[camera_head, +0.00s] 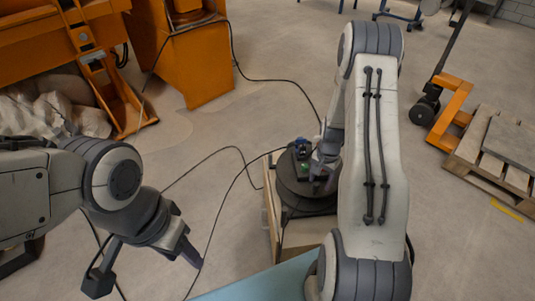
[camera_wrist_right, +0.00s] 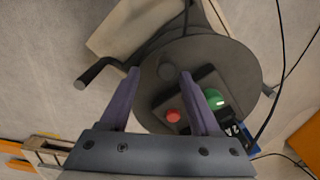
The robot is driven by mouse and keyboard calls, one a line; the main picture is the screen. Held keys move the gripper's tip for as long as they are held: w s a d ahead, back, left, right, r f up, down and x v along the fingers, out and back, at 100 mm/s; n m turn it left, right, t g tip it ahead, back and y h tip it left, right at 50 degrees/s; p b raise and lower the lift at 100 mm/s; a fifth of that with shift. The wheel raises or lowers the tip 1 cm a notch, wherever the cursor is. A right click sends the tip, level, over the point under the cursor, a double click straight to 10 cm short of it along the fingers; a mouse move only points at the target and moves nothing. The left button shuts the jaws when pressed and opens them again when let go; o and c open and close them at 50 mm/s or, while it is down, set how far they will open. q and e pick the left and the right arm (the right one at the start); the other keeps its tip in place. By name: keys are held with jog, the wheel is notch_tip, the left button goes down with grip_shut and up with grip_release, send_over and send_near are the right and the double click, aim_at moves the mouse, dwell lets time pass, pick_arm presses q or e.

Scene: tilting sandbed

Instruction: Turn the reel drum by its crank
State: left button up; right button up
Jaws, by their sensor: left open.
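The reel drum (camera_head: 305,201) is a dark round drum on a pale wooden stand, partly hidden behind my right arm. In the right wrist view its flat grey disc (camera_wrist_right: 235,65) fills the middle. A dark crank handle (camera_wrist_right: 97,72) sticks out past the disc's left edge, left of my right fingers; I cannot pick it out in the head view. My right gripper (camera_wrist_right: 159,73) is open over the disc with nothing held between its fingers; whether it touches the disc is unclear. My left gripper (camera_head: 145,268) is open and empty, well left of the drum.
A box with a red button (camera_wrist_right: 173,115) and a green button (camera_wrist_right: 215,99) sits on the disc. Black cables (camera_head: 240,160) run over the floor. A light blue surface (camera_head: 255,283) lies in front. Orange machinery (camera_head: 200,60) stands behind; a wooden pallet (camera_head: 490,150) lies right.

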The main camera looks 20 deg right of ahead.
notch_tip(320, 180, up, 9)
jog(key=p, duration=0.2)
jog(key=s+a+r+n+p, duration=0.1)
jog(key=a+r+n, duration=0.3)
jog(key=a+r, duration=0.3)
jog(key=s+a+r+n, duration=0.1)
jog(key=a+r+n, duration=0.4)
jog(key=a, duration=1)
jog(key=shift+s+r+p, duration=0.2)
jog(key=shift+r+p, duration=0.2)
jog(key=shift+r, duration=0.75)
